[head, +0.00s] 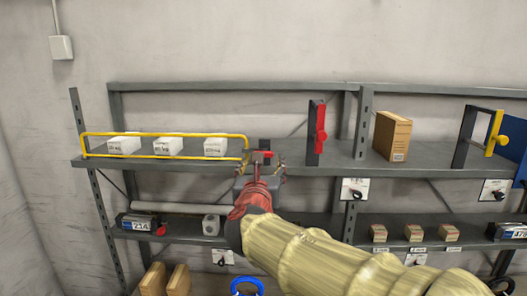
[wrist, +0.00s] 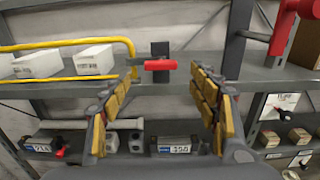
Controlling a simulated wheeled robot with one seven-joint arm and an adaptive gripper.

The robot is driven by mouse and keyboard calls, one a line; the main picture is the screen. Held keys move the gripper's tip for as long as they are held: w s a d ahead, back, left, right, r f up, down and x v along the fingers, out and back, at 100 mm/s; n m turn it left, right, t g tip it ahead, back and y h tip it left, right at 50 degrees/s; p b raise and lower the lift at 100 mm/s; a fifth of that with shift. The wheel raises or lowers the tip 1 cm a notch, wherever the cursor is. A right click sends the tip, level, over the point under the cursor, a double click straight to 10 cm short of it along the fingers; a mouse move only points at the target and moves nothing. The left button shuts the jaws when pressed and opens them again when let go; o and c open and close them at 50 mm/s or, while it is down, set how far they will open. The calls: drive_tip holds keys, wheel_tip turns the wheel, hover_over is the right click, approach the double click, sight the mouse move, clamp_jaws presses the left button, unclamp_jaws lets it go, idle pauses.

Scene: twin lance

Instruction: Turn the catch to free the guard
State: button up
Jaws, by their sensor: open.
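The guard (head: 165,134) is a yellow tube rail along the front of the upper shelf at the left. It also shows at the left of the wrist view (wrist: 70,45). The catch (wrist: 160,65) is a red bar lying level on a dark upright plate, beside the guard's right end. In the head view only a small red part of the catch (head: 267,154) shows, just beyond my gripper (head: 262,168). In the wrist view my gripper (wrist: 163,85) is open and empty, its fingers apart on either side below the catch, apparently not touching it.
White boxes (head: 168,146) stand behind the guard. A dark post with a red handle (head: 321,132) stands right of the catch, then a cardboard box (head: 392,136) and a yellow-handled bracket (head: 495,132). The lower shelf (head: 285,224) holds smaller items.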

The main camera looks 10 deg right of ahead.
drive_tip(key=p+x, duration=0.1)
drive_tip(key=x, duration=0.5)
drive_tip(key=shift+w, duration=0.1)
drive_tip(key=shift+c, duration=1.1)
drive_tip(key=c, duration=1)
drive_tip(key=shift+o, duration=0.2)
